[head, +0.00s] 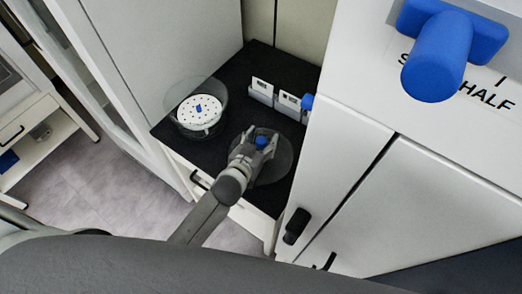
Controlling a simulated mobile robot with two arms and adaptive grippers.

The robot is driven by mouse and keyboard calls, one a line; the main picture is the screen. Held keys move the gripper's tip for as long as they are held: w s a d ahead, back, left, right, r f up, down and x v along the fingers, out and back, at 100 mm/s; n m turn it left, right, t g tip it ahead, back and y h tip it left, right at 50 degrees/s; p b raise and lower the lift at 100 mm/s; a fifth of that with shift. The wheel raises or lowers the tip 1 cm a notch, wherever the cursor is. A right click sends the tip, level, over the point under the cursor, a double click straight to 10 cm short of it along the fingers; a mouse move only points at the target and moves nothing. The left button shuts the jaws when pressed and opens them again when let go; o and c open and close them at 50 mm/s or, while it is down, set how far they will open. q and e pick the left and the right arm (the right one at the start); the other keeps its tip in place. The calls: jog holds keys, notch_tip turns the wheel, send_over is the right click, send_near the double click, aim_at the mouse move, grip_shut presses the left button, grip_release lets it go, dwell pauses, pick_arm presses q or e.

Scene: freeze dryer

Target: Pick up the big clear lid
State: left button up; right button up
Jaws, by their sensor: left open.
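The big clear lid (279,167) is a round, see-through disc lying on the black counter top (236,92). A blue knob (262,142) stands at its middle. My left gripper (262,140) is over the lid, open, with its fingers around or just above the knob. I cannot tell whether the fingers touch it. The gripper and wrist hide part of the lid's left side. My right gripper is not in view.
A clear round vessel (222,92) with a white perforated plate (199,119) stands left of the lid. Small white holders (262,89) stand at the back. A tall white cabinet (400,200) rises close on the right, and a white panel (165,45) on the left.

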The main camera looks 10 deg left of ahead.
pick_arm(q)
jog(key=shift+c, duration=0.3)
grip_shut()
jog(key=shift+r, duration=0.1)
dwell(0.4)
